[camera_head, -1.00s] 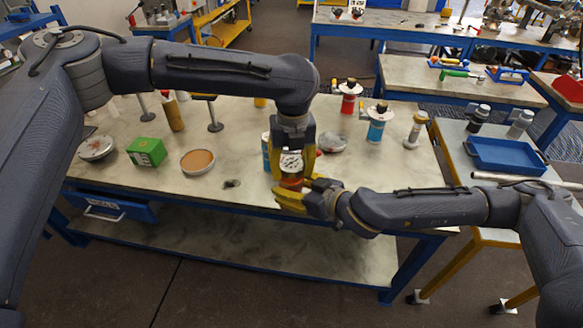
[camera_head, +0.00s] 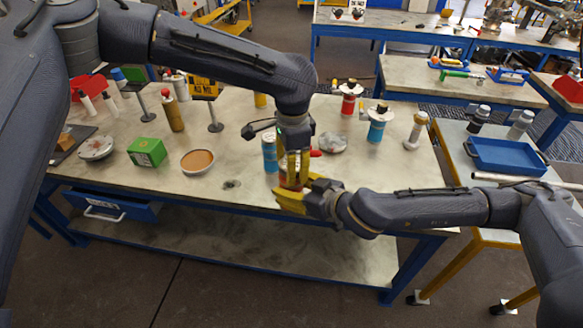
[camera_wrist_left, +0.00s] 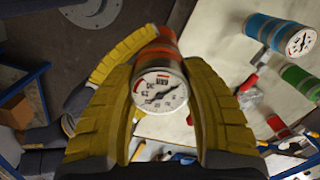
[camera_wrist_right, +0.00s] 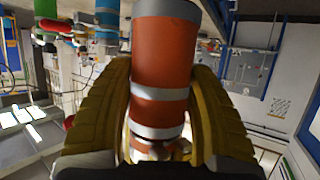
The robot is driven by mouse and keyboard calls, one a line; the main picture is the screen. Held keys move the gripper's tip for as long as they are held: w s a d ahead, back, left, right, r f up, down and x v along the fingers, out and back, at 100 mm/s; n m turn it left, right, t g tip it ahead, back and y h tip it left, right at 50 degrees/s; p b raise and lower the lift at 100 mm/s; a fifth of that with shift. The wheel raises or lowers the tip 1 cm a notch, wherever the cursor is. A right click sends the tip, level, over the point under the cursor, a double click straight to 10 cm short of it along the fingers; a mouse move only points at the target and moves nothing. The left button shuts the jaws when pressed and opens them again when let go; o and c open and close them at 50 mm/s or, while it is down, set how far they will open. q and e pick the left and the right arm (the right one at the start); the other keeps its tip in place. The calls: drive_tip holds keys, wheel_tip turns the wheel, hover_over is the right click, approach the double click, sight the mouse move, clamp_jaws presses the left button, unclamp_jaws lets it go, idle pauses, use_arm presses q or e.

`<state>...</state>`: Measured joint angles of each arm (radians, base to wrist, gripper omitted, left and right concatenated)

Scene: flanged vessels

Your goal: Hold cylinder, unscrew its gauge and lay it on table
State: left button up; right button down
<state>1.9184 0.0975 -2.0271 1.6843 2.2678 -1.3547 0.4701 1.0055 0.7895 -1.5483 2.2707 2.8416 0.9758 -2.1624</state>
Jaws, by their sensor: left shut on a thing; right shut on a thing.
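The orange cylinder (camera_wrist_right: 162,65) with silver bands is between the yellow fingers of my right gripper (camera_head: 293,201), at the front edge of the table (camera_head: 240,180). Its round white gauge (camera_wrist_left: 158,90) with a dark needle is between the fingers of my left gripper (camera_head: 292,165), which reaches down from above. In the left wrist view the gauge sits at the end of the orange cylinder (camera_wrist_left: 160,48), in line with it. In the head view the fingers hide most of the cylinder and the gauge. I cannot tell whether the cylinder touches the table.
A blue cylinder (camera_head: 270,153) stands close to the left gripper. A round tan dish (camera_head: 198,160) and a green box (camera_head: 147,152) are left, with bare tabletop between.

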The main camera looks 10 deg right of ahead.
use_arm(q)
drive_tip(key=n, duration=0.3)
use_arm(e)
drive_tip(key=shift+s+a+r, duration=0.1)
use_arm(q)
drive_tip(key=n, duration=0.8)
drive_tip(key=shift+r+n, duration=0.1)
drive_tip(key=shift+n, duration=0.3)
drive_tip(key=n, duration=0.4)
drive_tip(key=shift+r, duration=0.4)
drive_tip(key=shift+r, duration=0.65)
drive_tip(key=shift+r, duration=0.1)
